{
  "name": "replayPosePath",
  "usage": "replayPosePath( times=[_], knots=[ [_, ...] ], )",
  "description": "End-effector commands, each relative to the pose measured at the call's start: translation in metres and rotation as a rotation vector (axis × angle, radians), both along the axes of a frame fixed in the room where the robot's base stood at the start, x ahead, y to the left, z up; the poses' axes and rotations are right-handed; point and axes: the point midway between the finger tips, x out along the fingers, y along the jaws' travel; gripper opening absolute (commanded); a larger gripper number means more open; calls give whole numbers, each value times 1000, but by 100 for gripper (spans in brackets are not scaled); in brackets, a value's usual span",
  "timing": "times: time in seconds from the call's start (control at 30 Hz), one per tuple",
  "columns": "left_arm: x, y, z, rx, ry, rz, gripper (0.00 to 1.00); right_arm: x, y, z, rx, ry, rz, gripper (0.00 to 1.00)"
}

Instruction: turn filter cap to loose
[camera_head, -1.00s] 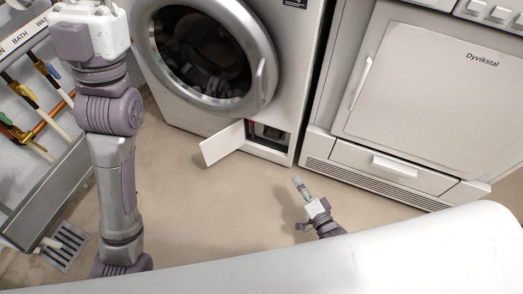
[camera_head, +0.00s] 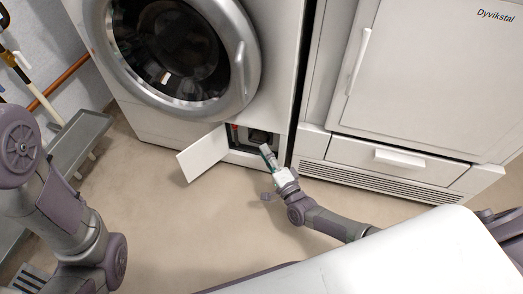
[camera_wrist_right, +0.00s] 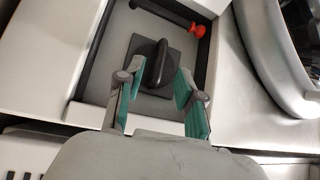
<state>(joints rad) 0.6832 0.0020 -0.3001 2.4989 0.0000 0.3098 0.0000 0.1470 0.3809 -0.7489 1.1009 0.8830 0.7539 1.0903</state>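The filter cap (camera_wrist_right: 152,65) is a black round knob with a raised grip bar, set in the washer's lower recess in the right wrist view. In the head view the filter cap (camera_head: 258,137) is dark and partly hidden behind my right gripper. My right gripper (camera_wrist_right: 165,92) is open, its two green-padded fingers on either side of the near part of the cap's grip bar. I cannot tell whether they touch it. In the head view the right gripper (camera_head: 268,158) is in front of the recess. My left arm is at the left edge of the head view, its gripper out of view.
The white filter flap (camera_head: 204,153) hangs open left of the recess. A red-tipped black hose (camera_wrist_right: 197,30) lies beside the cap. The washer door (camera_head: 180,50) is shut above. A dryer (camera_head: 410,80) stands at right. A grey trough (camera_head: 80,142) is at left.

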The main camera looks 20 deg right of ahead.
Motion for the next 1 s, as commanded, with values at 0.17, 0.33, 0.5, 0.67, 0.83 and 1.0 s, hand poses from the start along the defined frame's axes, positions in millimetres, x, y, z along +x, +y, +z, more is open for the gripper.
replayPosePath(
  times=[0.17, 0.33, 0.5, 0.67, 0.83, 1.0],
  knots=[
    [-3, 0, -9, 1, -9, 0, 34, 23, 5, 1, 1, 0, 0, 37],
    [-3, 0, -10, 0, -10, 0, 34, 30, 6, 3, 1, 1, 0, 37],
    [-3, 0, -10, 0, -10, 0, 34, 31, 6, 4, 1, 2, 0, 37],
    [-4, 0, -10, 1, -10, 1, 34, 31, 6, 4, 0, 2, 0, 24],
    [-4, 0, -10, 1, -11, 0, 34, 30, 6, 4, 0, 2, 0, 0],
    [-4, 0, -10, 1, -11, 0, 34, 30, 6, 4, 0, 2, 0, 0]
  ],
)
